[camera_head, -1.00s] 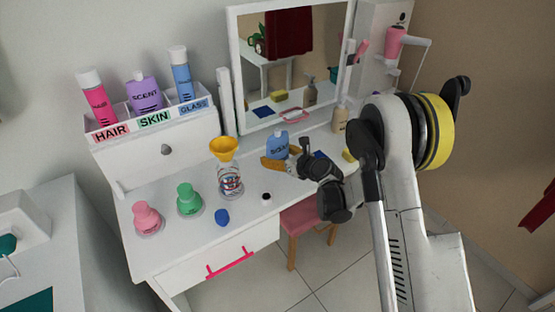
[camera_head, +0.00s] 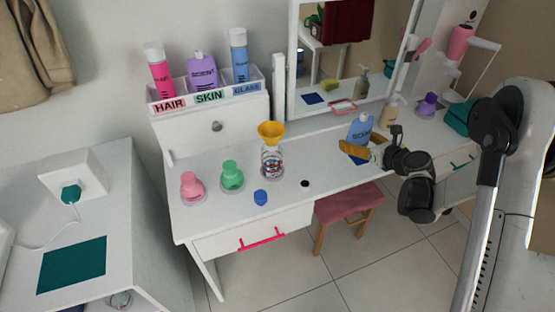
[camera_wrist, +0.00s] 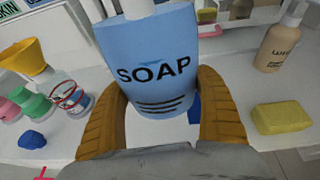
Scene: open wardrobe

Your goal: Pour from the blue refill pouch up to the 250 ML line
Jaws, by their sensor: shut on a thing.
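The blue refill pouch (camera_head: 361,130) is labelled SOAP and stands upright in the wrist view (camera_wrist: 158,65). My gripper (camera_head: 362,152) is shut on it, with one orange-brown finger on each side of its lower part in the wrist view. The pouch is over the right part of the dressing table; whether its base touches the top is unclear. A clear bottle (camera_head: 271,162) with red and blue markings stands left of it, with a yellow funnel (camera_head: 271,131) in its mouth. The 250 ML line is too small to read.
A blue cap (camera_head: 260,197) and a small black item (camera_head: 305,184) lie in front of the bottle. Green (camera_head: 231,177) and pink (camera_head: 193,187) bottles stand to its left. A yellow sponge (camera_wrist: 283,117) and a beige pump bottle (camera_wrist: 280,40) are right of the pouch.

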